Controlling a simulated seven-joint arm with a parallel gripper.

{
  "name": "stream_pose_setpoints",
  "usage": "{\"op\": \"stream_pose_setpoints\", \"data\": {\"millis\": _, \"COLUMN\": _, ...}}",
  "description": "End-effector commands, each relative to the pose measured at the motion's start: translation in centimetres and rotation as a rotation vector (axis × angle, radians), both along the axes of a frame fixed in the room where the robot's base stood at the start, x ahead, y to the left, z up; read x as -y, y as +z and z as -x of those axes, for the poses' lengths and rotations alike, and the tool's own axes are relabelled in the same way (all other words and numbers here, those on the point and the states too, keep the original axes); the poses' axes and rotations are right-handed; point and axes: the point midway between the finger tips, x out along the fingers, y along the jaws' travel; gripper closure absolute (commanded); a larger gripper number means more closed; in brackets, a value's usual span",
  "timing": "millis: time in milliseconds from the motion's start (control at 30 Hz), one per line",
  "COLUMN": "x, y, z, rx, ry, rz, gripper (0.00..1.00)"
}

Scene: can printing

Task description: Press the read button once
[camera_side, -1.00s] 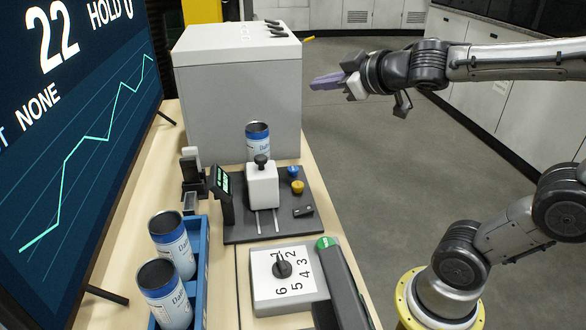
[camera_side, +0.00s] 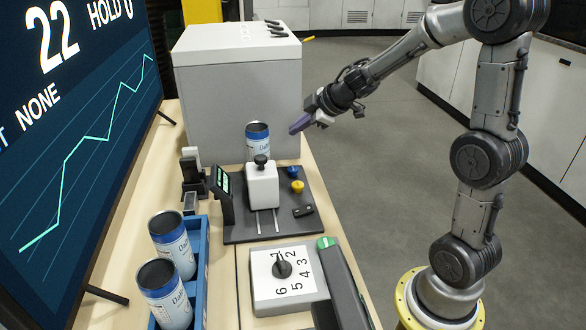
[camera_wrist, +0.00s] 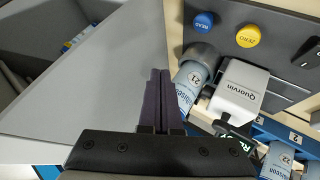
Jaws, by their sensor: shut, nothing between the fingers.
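The read button is the blue round button (camera_side: 292,171) on the dark plate (camera_side: 240,230); in the wrist view the blue button (camera_wrist: 204,21) carries the word READ. A yellow button (camera_side: 297,186) sits beside it and also shows in the wrist view (camera_wrist: 248,36). My gripper (camera_side: 294,128) is shut and empty, in the air above and behind the buttons, near the grey box's front corner. It touches no button. In the wrist view its closed fingertips (camera_wrist: 160,73) are left of and below the blue button.
A blue-and-white can (camera_side: 257,143) stands behind a white block (camera_side: 262,188) on the plate. A large grey box (camera_side: 238,90) stands behind. A numbered dial box (camera_side: 285,275) and a blue tray (camera_side: 203,265) with cans are nearer. A big screen (camera_side: 75,130) stands left.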

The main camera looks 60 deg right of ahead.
Motion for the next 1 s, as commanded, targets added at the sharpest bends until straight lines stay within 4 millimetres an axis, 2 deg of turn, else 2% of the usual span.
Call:
{"op": "stream_pose_setpoints", "data": {"millis": 467, "x": 0.0, "y": -0.4, "z": 0.0, "rx": 0.002, "ry": -0.001, "rz": 0.0, "gripper": 1.0}}
{"op": "stream_pose_setpoints", "data": {"millis": 1000, "x": 0.0, "y": -4.3, "z": 0.1, "rx": 0.0, "ry": -0.004, "rz": -0.002, "gripper": 1.0}}
